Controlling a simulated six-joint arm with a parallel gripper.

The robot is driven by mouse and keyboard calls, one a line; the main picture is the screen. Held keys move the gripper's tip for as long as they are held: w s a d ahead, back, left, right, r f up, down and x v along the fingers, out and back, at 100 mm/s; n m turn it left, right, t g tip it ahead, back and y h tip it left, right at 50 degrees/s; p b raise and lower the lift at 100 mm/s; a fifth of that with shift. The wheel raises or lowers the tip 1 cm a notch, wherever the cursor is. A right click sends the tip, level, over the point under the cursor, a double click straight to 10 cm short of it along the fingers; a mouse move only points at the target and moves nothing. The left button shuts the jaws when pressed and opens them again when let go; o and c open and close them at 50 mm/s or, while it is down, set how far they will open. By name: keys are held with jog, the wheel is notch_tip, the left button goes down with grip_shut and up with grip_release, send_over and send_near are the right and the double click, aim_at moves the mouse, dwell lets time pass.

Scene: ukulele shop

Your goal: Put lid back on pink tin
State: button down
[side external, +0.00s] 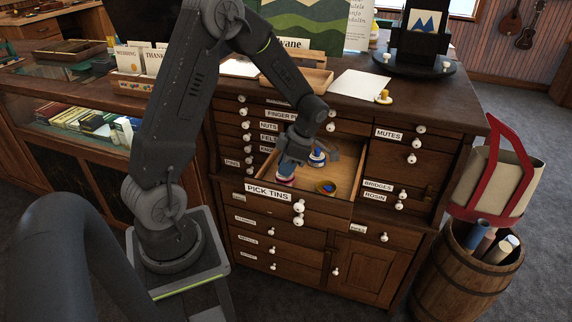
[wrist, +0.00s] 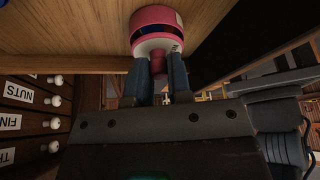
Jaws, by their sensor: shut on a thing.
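The pink tin (wrist: 152,14) stands in the open drawer, at the top of the wrist view. My gripper (wrist: 162,72) is shut on the knob of a pink-and-white lid (wrist: 155,45). The lid is in line with the tin, and a dark band shows between them. I cannot tell whether their edges touch on any side. In the side view my gripper (side external: 289,158) reaches down into the drawer, with the pink piece (side external: 285,174) below its blue fingers. The gripper hides part of the tin and lid there.
The PICK TINS drawer (side external: 345,209) is pulled out, with its wooden walls around my gripper. A blue tin (side external: 317,158) stands close behind the gripper. The drawer's right side looks clear.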

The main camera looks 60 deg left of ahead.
jog(key=shift+f, duration=0.1)
dwell(0.7)
jog(key=c, duration=1)
grip_release()
jog(key=shift+o, duration=0.5)
jog(key=o, duration=0.4)
jog(key=shift+r, duration=3.55)
jog(key=shift+c, duration=0.3)
grip_shut()
